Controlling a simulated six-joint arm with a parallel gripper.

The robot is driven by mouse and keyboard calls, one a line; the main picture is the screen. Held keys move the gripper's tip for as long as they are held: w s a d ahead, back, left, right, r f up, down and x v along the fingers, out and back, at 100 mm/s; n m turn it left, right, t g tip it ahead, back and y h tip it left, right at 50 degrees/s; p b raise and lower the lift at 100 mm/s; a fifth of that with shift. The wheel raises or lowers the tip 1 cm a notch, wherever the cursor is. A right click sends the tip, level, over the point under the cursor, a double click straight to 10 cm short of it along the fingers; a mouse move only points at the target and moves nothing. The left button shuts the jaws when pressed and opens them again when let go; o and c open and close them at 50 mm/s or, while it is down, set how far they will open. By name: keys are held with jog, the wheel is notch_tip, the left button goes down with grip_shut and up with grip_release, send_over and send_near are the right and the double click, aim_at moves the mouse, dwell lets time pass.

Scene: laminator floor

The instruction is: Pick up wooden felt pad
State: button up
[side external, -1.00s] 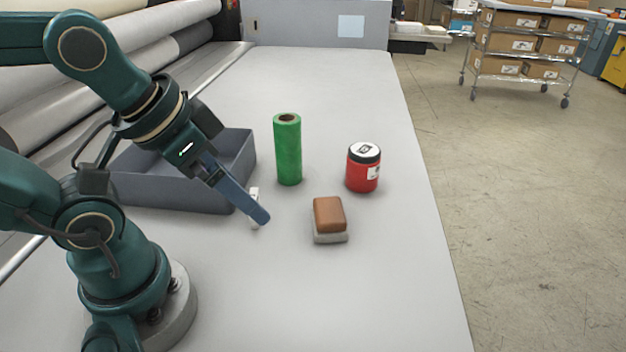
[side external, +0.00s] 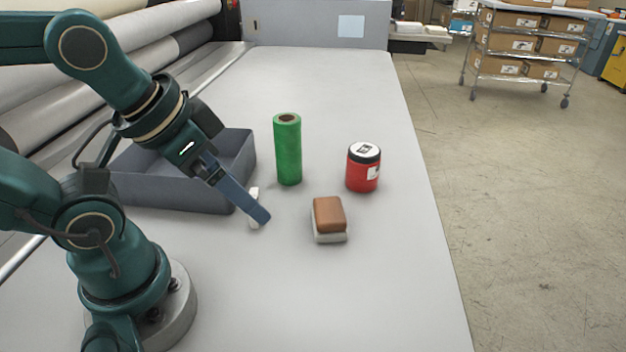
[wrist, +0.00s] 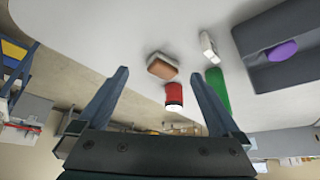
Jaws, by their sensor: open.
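The wooden felt pad (side external: 329,214) is a brown block on a pale grey felt base. It lies on the table to the right of my gripper (side external: 262,220) in the side view. In the wrist view the pad (wrist: 162,66) shows ahead of and between the two fingers. My gripper (wrist: 160,80) is open and empty, with its fingers spread apart. In the side view it points down to the right, and the fingers overlap so that one hides most of the other. It is clear of the pad.
A green roll (side external: 288,150) stands behind the pad, and a red jar (side external: 363,168) with a dark lid stands behind right. A grey bin (side external: 180,190) sits behind my gripper; a purple object (wrist: 282,50) is inside. A small white object (wrist: 208,46) lies near the bin. The front table is clear.

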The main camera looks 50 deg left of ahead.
dwell(0.3)
jog(key=w+r+m, duration=0.4)
jog(key=w+m, duration=0.2)
jog(key=m, duration=0.7)
jog(key=m+g, duration=0.4)
jog(key=m, duration=0.7)
send_over(329, 209)
jog(key=f, duration=0.9)
jog(key=shift+d, duration=0.2)
jog(key=shift+g, duration=0.8)
notch_tip(329, 209, down, 10)
jog(key=shift+a+f, duration=0.15)
jog(key=shift+f, duration=0.05)
jog(key=shift+c, duration=0.3)
jog(key=c, duration=1.3)
